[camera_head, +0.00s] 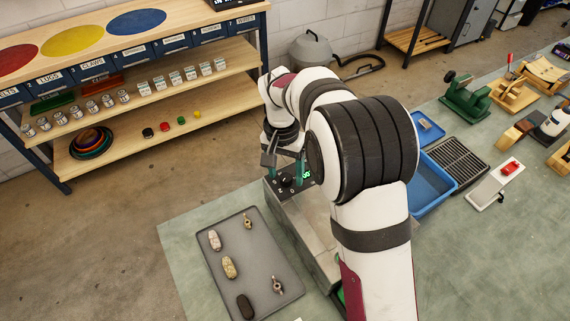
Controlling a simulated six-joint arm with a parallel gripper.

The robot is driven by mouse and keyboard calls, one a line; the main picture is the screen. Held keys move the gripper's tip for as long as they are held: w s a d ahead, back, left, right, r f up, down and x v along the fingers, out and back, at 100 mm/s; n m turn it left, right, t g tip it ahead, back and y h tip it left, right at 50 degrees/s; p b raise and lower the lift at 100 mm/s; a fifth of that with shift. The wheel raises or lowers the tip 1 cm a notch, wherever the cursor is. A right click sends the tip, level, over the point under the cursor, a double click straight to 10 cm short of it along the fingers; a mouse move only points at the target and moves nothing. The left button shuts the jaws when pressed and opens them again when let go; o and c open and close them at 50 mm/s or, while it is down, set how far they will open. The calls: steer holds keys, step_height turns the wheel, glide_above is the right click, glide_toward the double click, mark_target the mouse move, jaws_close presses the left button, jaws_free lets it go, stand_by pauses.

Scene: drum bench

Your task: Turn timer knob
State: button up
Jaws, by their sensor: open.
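The timer knob (286,181) is a small dark knob on a dark control panel at the far end of a grey metal machine (305,225). A green lit display (306,174) sits just right of the knob. Whether a finger touches the knob cannot be told. My arm hides the right side of the machine.
A grey tray (248,265) with several small stones and metal fittings lies left of the machine. A blue bin (433,185) and a black grate (456,160) stand to the right. A wooden shelf unit (150,85) stands behind, across open floor.

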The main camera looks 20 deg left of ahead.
mark_target(283, 176)
step_height(283, 176, up, 16)
steer(key=shift+a+f, duration=0.15)
steer(key=shift+a, duration=0.3)
steer(key=shift+d, duration=0.1)
steer(key=s+d+m+y, duration=0.1)
steer(key=s+d+m, duration=0.2)
steer(key=s+d, duration=1.3)
steer(key=s+d+f, duration=0.1)
steer(key=s+f, duration=0.2)
steer(key=s, duration=0.2)
steer(key=s+d+f+m+y, duration=0.1)
steer(key=s+d+f, duration=0.1)
steer(key=s, duration=0.3)
steer(key=shift+s+f, duration=0.35)
steer(key=shift+f, duration=0.4)
